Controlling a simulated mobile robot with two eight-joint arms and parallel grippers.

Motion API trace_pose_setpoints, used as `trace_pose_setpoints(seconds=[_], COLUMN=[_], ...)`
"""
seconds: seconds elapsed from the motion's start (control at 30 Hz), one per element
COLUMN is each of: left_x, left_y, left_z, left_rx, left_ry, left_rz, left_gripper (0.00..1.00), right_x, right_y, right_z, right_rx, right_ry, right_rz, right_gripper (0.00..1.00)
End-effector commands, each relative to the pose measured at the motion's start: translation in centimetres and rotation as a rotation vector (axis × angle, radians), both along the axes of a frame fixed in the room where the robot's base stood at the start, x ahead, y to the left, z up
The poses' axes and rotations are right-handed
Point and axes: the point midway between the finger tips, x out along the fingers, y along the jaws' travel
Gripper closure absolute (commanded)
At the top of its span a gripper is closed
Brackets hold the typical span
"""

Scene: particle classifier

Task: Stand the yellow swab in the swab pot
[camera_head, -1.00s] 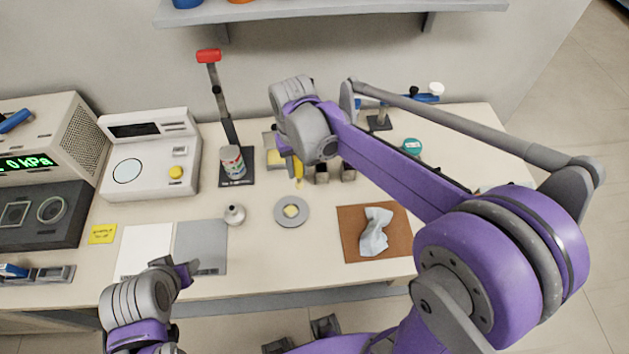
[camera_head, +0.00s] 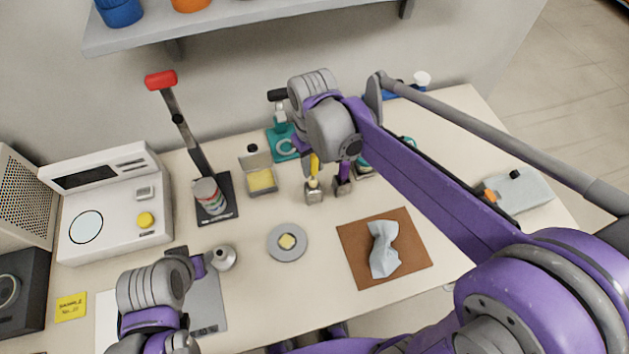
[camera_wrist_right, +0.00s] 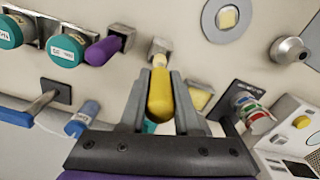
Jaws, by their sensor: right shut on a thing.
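The yellow swab (camera_head: 314,165) is held upright in my right gripper (camera_wrist_right: 158,85), whose two fingers close on its yellow handle in the right wrist view (camera_wrist_right: 160,95). Its pale lower end is at the mouth of a small square grey pot (camera_head: 314,195), which also shows in the wrist view (camera_wrist_right: 160,47). How far the tip is inside is unclear. A purple swab (camera_head: 343,173) stands in a similar pot (camera_head: 342,188) just to the right. My left gripper (camera_head: 190,262) is over the grey mat, beside a small metal bottle; its jaw opening is unclear.
A box with yellow content (camera_head: 262,180) and a red-handled lever press (camera_head: 213,196) stand left of the pots. A round dish (camera_head: 287,255) and a brown mat with a crumpled cloth (camera_head: 383,250) lie in front. Teal-capped jars (camera_wrist_right: 68,50) stand beyond the purple swab.

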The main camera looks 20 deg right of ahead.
Motion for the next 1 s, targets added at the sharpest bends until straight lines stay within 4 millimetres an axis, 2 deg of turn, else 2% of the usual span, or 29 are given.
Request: trace_pose_setpoints(seconds=[0.03, 0.17, 0.43, 0.87, 0.9, 1.0], left_x=[0.0, -0.1, -0.2, -0.3, -0.3, -0.2], left_y=[0.0, 0.0, 0.0, 0.0, 0.0, 0.0], left_z=[-0.1, -0.2, -0.6, -0.9, -0.9, -0.8], left_rx=[0.000, 0.000, 0.000, 0.000, 0.000, 0.000], left_ry=[0.001, 0.001, 0.003, 0.005, 0.005, 0.005], left_rz=[0.000, 0.000, 0.000, 0.000, 0.000, 0.000], left_gripper=[0.50, 0.50, 0.50, 0.50, 0.50, 0.50], right_x=[0.0, 0.0, 0.0, 0.0, 0.0, 0.0], right_y=[0.0, 0.0, 0.0, 0.0, 0.0, 0.0], right_z=[-0.9, -2.0, -5.6, -6.4, -6.4, -6.4], right_rx=[0.000, 0.000, 0.000, 0.000, 0.000, 0.000], right_ry=[0.000, 0.000, 0.000, 0.000, 0.000, 0.000], right_rz=[-0.001, -0.001, -0.002, -0.002, -0.002, -0.002], right_gripper=[1.00, 1.00, 1.00, 1.00, 0.66, 0.48])
